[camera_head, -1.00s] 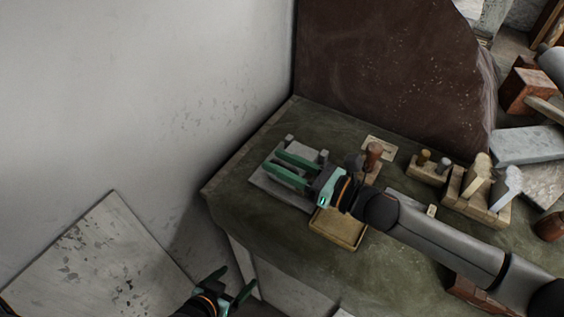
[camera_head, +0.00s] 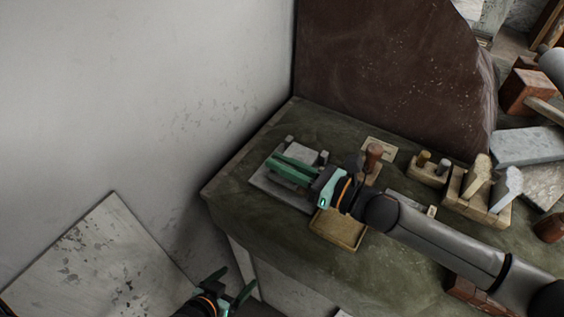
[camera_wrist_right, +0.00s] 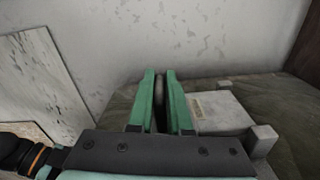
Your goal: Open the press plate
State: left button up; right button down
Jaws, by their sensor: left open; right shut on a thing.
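The press plate (camera_head: 300,151) is a pale grey slab on a grey base (camera_head: 262,181) at the table's left end. In the right wrist view the press plate (camera_wrist_right: 222,112) lies flat just right of my fingers and bears a small tan label. My right gripper (camera_head: 275,163) reaches over it from the right and covers part of it. In the right wrist view my right gripper (camera_wrist_right: 159,76) is shut on a narrow grey rounded part of the press (camera_wrist_right: 159,90), mostly hidden between the green fingers. My left gripper (camera_head: 237,281) is open and empty, low in front of the table.
A shallow tan tray (camera_head: 338,229) lies beside the press, under my right wrist. A brown-handled tool (camera_head: 373,153) stands behind my wrist. Wooden blocks holding tools (camera_head: 478,190) stand to the right. A white wall (camera_head: 150,90) rises close behind and left of the table (camera_head: 240,210).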

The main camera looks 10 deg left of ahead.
jog(key=shift+s+a, duration=0.1)
dwell(0.8)
jog(key=shift+w+r+m+p, duration=0.4)
jog(key=shift+r+m+p, duration=0.25)
jog(key=shift+r+m, duration=0.2)
jog(key=shift+w+d+r+m, duration=0.25)
jog(key=shift+w+r+m, duration=0.1)
jog(key=shift+r+m, duration=0.15)
jog(key=shift+w+d+r, duration=0.25)
jog(key=shift+w+r, duration=0.3)
jog(key=shift+r, duration=0.05)
jog(key=shift+w+d+r, duration=0.25)
jog(key=shift+w+r, duration=0.25)
jog(key=shift+w, duration=0.2)
